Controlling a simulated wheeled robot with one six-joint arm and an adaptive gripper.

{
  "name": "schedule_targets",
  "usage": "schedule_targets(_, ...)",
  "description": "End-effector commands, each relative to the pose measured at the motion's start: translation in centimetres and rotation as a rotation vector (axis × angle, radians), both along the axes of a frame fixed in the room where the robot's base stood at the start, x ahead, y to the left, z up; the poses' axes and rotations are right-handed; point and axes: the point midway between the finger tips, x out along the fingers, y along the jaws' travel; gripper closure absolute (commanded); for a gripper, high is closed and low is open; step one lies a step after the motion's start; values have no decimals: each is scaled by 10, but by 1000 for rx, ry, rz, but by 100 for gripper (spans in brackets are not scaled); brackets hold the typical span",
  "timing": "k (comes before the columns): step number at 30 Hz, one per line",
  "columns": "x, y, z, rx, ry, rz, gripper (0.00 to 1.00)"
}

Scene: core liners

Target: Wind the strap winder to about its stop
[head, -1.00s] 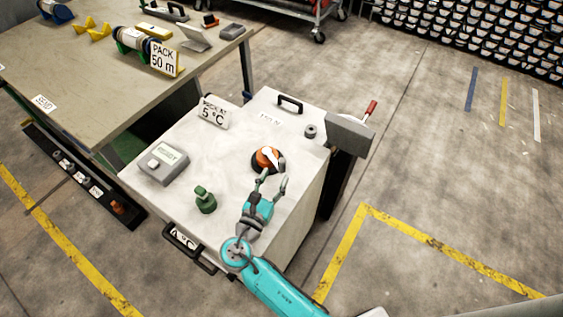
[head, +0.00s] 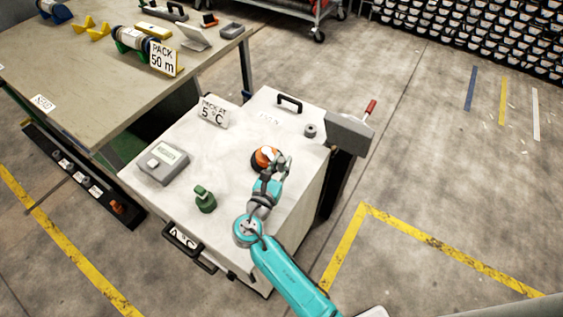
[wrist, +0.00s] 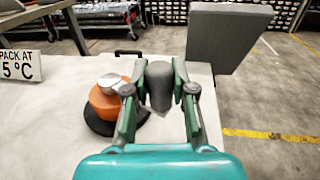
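The strap winder (head: 264,156) is an orange drum on a black round base, on top of a white chest. It also shows in the wrist view, left of my fingers, as an orange drum (wrist: 102,104) with a silver cap. My gripper (head: 281,161) is at the winder's right side, covering part of it in the head view. In the wrist view a dark grey upright grip (wrist: 160,88) stands between my fingertips, which appear to press on both its sides. It looks like the winder's crank grip; its link to the drum is hidden behind my left finger.
On the chest (head: 228,165) are a green knob (head: 205,200), a grey display box (head: 163,162), a "5 °C" sign (head: 214,112) and a small grey knob (head: 310,131). A grey box (head: 348,133) with a red-handled lever (head: 371,107) is at the right edge.

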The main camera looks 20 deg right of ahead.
Motion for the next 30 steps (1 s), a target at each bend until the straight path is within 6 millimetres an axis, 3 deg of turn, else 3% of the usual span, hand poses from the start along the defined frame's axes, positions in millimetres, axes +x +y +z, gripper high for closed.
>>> schedule_targets(14, -1, 5, 0, 0, 0, 2, 100)
schedule_targets(25, -1, 27, 1, 0, -1, 1, 100)
schedule_targets(30, 3, 40, 2, 0, -3, -149, 100)
